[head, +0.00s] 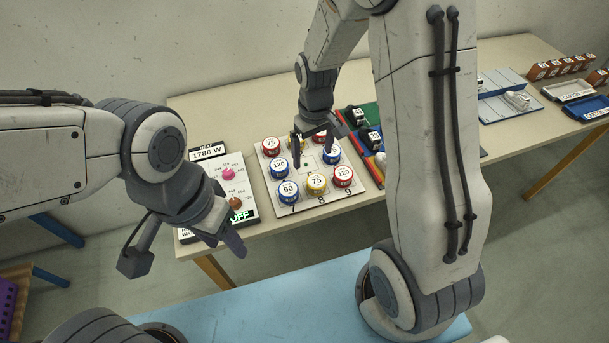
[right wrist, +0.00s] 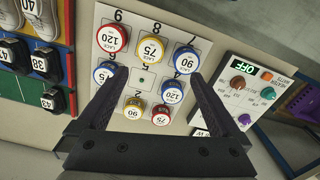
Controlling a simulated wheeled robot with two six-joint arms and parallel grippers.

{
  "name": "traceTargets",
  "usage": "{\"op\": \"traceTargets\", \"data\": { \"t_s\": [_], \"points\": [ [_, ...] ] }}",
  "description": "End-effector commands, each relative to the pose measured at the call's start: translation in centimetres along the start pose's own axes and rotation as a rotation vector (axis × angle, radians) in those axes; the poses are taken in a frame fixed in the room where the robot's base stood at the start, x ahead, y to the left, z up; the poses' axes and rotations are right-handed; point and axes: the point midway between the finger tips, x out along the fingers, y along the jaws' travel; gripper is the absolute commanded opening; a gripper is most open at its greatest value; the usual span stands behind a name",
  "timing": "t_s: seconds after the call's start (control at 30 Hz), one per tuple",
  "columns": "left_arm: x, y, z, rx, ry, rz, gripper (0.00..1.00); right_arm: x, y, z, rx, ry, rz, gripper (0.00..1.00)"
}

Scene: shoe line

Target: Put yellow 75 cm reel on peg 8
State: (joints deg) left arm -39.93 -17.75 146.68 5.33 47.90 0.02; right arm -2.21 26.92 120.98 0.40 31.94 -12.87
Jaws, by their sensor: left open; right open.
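The yellow 75 reel (head: 317,182) stands in the front row of the white peg board (head: 315,207), by the printed 8. The right wrist view shows this yellow reel (right wrist: 150,49) upside down, between a red 120 and a blue 90 reel. It looks seated at peg 8, with no finger touching it. My right gripper (head: 313,148) is open and empty above the board's back half; its fingers (right wrist: 158,76) frame the bare middle peg (right wrist: 143,80). They partly cover the back-row reels. My left gripper (head: 238,238) is open, near the table's front edge, left of the board.
Red 120 (head: 343,175) and blue 90 (head: 288,191) reels flank the yellow one. A control panel (head: 214,172) with knobs stands left of the board. Coloured shoe trays (head: 359,118) lie to its right. My right arm hides part of the table.

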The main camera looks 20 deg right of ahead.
Motion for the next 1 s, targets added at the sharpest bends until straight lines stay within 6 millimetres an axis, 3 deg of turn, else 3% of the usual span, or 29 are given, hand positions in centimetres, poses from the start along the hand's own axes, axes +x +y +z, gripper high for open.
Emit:
{"op": "traceTargets", "data": {
  "t_s": [0.07, 0.2, 0.3, 0.4, 0.5, 0.6, 1.0],
  "points": [
    [0.0, 0.0, 0.0, 0.000, 0.000, 0.000, 0.50, -2.6, -3.4, 0.9, -0.051, 0.016, -0.004, 1.00],
    [0.0, 0.0, 0.0, 0.000, 0.000, 0.000, 0.50, -7.2, -10.3, 5.3, -0.162, 0.032, -0.022, 1.00],
    [0.0, 0.0, 0.0, 0.000, 0.000, 0.000, 0.50, -9.6, -14.0, 9.6, -0.239, 0.038, -0.040, 1.00],
    [0.0, 0.0, 0.0, 0.000, 0.000, 0.000, 0.50, -11.1, -16.2, 13.6, -0.303, 0.039, -0.057, 1.00],
    [0.0, 0.0, 0.0, 0.000, 0.000, 0.000, 0.50, -11.7, -17.2, 16.6, -0.348, 0.038, -0.070, 1.00],
    [0.0, 0.0, 0.0, 0.000, 0.000, 0.000, 0.50, -12.0, -17.5, 18.2, -0.374, 0.035, -0.077, 1.00],
    [0.0, 0.0, 0.0, 0.000, 0.000, 0.000, 0.50, -12.1, -17.6, 18.7, -0.378, 0.034, -0.079, 1.00]
  ]
}}
